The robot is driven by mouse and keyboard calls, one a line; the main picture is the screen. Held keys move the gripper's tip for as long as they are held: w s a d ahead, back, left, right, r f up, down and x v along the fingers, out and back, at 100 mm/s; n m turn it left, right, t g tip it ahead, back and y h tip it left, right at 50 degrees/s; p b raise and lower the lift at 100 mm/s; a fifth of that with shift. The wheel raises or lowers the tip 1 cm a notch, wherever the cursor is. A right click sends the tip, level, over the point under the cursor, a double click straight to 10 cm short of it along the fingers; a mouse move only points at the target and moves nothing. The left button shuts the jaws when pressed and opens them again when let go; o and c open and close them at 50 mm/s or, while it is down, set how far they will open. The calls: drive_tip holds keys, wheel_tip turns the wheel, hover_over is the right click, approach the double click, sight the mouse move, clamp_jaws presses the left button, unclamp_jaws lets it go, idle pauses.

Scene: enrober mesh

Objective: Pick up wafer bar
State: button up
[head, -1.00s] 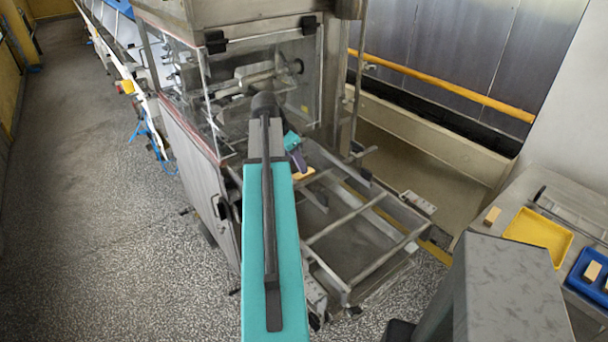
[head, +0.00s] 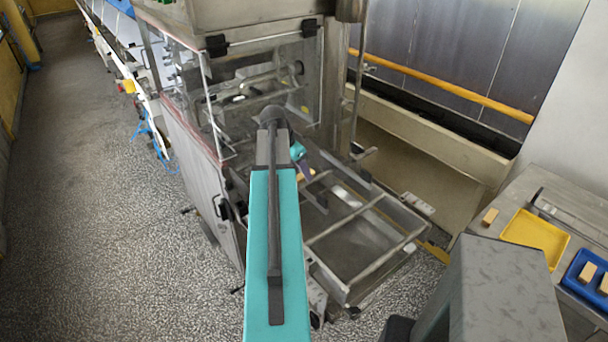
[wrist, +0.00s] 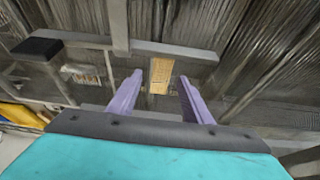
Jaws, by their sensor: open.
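The wafer bar (wrist: 160,74) is a small tan block. In the wrist view it lies beyond my fingertips, in line with the gap between them, by a metal crossbar. My gripper (wrist: 159,80) has two purple fingers, spread apart with nothing held. In the head view the wafer bar (head: 307,175) shows partly at the machine's open frame, beside my gripper (head: 312,172). My arm and gripper hide part of that area, and I cannot tell the exact distance between fingers and bar.
The enrober (head: 268,60) with clear guards stands behind my arm. Its metal frame (head: 372,262) has open bars to the right. On the bench at right are a yellow tray (head: 535,240), a blue tray (head: 582,290) with bars, and a loose tan bar (head: 490,217).

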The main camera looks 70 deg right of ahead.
drive_tip(key=shift+s+d+f, duration=0.15)
drive_tip(key=shift+f, duration=0.4)
drive_tip(key=c, duration=0.9)
